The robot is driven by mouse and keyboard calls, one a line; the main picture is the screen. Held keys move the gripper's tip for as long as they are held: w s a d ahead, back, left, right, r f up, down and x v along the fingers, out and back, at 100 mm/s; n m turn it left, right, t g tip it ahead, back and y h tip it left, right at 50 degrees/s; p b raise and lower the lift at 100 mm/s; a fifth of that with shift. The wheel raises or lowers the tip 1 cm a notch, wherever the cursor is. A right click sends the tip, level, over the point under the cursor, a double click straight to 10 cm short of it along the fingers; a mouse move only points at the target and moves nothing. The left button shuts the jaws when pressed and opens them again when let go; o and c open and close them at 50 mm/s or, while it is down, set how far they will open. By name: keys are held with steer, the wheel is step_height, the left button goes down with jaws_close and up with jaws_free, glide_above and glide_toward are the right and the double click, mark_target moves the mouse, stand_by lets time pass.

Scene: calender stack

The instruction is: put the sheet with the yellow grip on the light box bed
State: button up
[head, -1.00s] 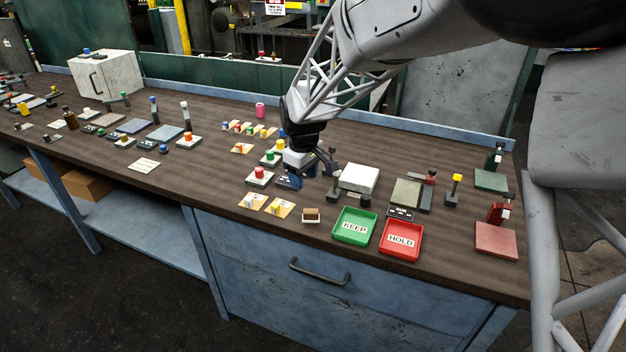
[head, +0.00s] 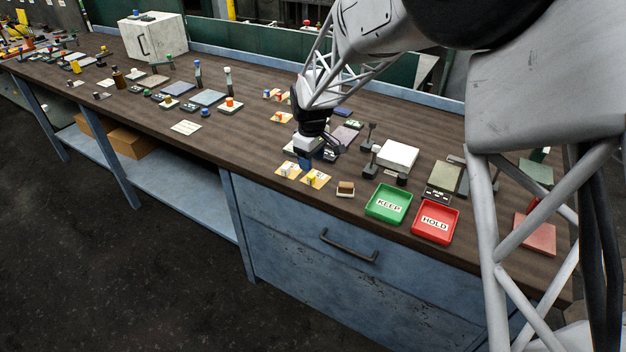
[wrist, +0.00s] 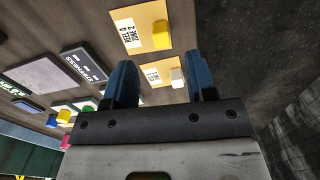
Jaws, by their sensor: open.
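The sheet with the yellow grip (head: 318,181) lies flat on the bench near its front edge. In the wrist view this tan sheet (wrist: 128,30) has a white printed label and a yellow block. A similar sheet with a white grip (wrist: 156,72) lies beside it. My gripper (head: 304,165) is open and empty just above these sheets. In the wrist view its blue fingers (wrist: 160,68) line up more with the white-grip sheet; the yellow grip is beyond them. A white-topped box, apparently the light box bed (head: 399,152), stands to the right, with nothing visible on top.
A green KEEP tray (head: 371,209) and a red HOLD tray (head: 419,231) sit along the front edge. A small brown-topped block (head: 345,189) lies between the sheets and trays. Dark posts (head: 370,136) stand beside the white box. Bare bench lies left of the sheets.

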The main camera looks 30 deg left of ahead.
mark_target(311, 175)
steer(key=shift+f, duration=0.75)
steer(key=shift+f, duration=0.1)
steer(key=shift+f, duration=2.5)
steer(key=shift+c, duration=0.5)
jaws_close()
steer(key=shift+r, duration=0.1)
